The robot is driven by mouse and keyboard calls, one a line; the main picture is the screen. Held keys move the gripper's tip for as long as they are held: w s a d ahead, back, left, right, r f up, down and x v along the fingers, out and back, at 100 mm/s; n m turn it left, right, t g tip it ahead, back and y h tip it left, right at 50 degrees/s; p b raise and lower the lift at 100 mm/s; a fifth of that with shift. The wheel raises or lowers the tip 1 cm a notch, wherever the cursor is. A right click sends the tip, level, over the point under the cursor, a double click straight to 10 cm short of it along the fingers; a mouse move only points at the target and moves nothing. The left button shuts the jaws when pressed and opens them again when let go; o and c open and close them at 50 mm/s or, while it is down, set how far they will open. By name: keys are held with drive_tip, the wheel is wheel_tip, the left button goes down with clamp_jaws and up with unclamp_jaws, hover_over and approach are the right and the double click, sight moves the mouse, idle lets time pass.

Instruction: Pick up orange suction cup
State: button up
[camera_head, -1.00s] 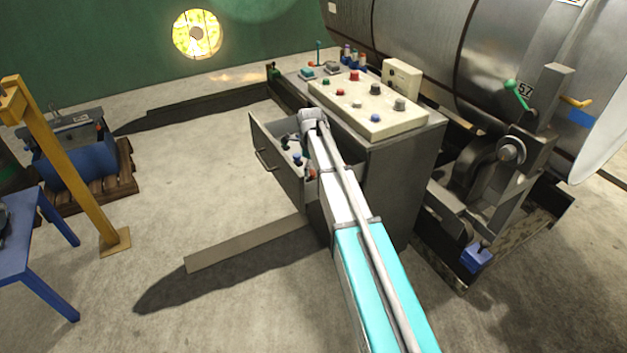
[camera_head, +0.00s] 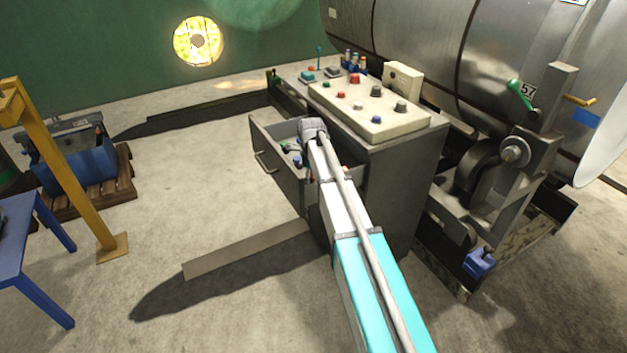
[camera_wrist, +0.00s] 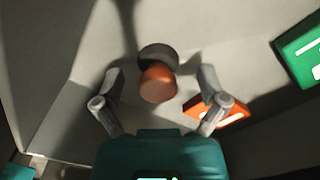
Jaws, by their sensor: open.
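The orange suction cup (camera_wrist: 158,84) shows in the wrist view as a rounded orange body with a dark grey round part behind it. It lies inside the open drawer (camera_head: 277,160) of the grey cabinet. My gripper (camera_wrist: 160,100) is open, with one finger on each side of the cup and a gap between each finger and it. In the head view my arm's end covers part of the drawer, and I cannot make out the cup there.
An orange and white item (camera_wrist: 232,112) lies close to my right finger, and a green and white item (camera_wrist: 303,48) lies farther right. The drawer walls surround my gripper. A control panel (camera_head: 370,108) sits on the cabinet top (camera_head: 415,128).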

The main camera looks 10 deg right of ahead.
drive_tip(key=c, duration=1.3)
drive_tip(key=shift+o, duration=0.2)
drive_tip(key=shift+r+p, duration=0.25)
drive_tip(key=shift+p, duration=0.05)
drive_tip(key=shift+r+p, duration=0.85)
drive_tip(key=s+r+p, duration=1)
drive_tip(key=s, duration=0.4)
drive_tip(key=shift+r+p, duration=0.35)
drive_tip(key=shift+r, duration=0.05)
drive_tip(key=shift+d, duration=0.1)
